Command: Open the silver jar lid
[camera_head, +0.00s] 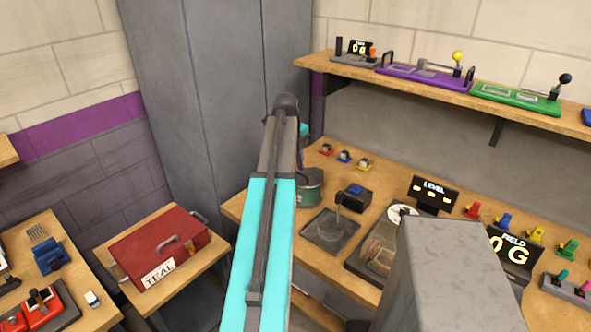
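A dark green jar (309,194) stands on the wooden bench, just right of my raised arm. A grey, silver-looking lid (313,177) appears to sit on its top. My arm covers the jar's left side, so I cannot tell how the lid sits there. My arm rises through the middle of the view and bends at a dark joint near the top. My gripper is not visible; it seems hidden behind the arm.
A dark square tray (330,232) and a small blue-and-black device (354,196) are right of the jar. Small coloured switches (345,157) line the bench's back. A shelf (400,82) hangs above. A red box (160,247) labelled TEAL stands on a left table.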

